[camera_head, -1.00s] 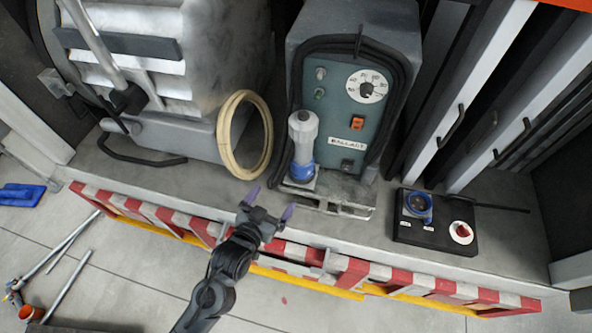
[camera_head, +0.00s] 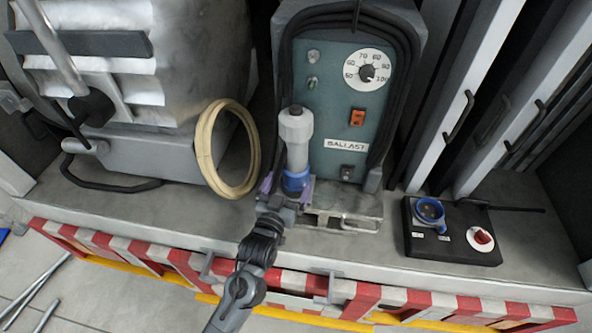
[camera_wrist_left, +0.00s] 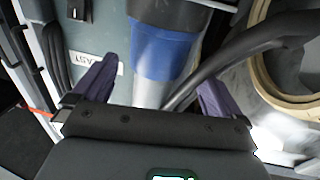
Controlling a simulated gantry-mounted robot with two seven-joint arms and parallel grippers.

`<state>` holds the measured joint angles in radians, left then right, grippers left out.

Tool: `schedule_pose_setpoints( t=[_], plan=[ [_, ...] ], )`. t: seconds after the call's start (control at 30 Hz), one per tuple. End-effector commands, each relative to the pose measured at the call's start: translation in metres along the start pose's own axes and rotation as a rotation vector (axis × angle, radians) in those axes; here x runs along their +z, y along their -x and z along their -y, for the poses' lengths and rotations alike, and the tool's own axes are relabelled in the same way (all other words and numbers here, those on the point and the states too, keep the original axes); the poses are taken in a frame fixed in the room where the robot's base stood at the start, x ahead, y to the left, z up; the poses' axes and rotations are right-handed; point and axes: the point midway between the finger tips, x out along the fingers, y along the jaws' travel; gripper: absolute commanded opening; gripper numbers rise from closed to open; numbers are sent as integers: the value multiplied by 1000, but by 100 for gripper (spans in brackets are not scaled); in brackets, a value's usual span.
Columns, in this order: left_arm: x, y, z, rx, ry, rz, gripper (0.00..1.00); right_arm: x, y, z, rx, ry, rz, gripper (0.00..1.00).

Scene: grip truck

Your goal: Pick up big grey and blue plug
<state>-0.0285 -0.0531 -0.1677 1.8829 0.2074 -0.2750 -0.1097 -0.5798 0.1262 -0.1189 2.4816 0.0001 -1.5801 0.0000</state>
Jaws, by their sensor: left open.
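The big grey and blue plug (camera_head: 297,140) stands upright in front of the ballast box, with its grey body on top and blue collar at the bottom. My left gripper (camera_head: 286,188) is open at the plug's lower end, with a purple finger to each side of the blue collar. In the left wrist view, the plug's blue collar (camera_wrist_left: 165,48) lies between the spread purple fingers of the left gripper (camera_wrist_left: 152,90), with visible gaps on both sides. A dark cable runs beside the plug there. My right gripper is not in view.
The ballast box (camera_head: 345,110) stands right behind the plug. A coiled beige ring (camera_head: 205,150) leans to its left. A black socket box (camera_head: 450,245) with a blue socket (camera_head: 430,211) and a red knob (camera_head: 481,238) lies to the right. A red and white striped edge (camera_head: 390,298) runs along the front.

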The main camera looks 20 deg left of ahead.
Motion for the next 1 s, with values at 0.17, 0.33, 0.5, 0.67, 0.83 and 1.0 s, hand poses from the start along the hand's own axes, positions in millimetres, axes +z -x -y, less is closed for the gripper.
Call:
schedule_pose_setpoints(
  t=[0.17,0.33,0.5,0.67,0.83,1.0],
  plan=[
    [0,-10,0,0,0,0,100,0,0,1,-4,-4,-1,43],
    [0,-25,-1,0,0,-1,100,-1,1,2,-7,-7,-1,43],
    [2,-47,-3,1,0,0,100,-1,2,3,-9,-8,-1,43],
    [2,-59,-2,0,1,-1,100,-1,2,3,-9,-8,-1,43],
    [3,-61,-2,0,1,1,100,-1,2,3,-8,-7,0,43],
    [3,-61,-2,0,0,0,89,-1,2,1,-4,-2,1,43]
  ],
)
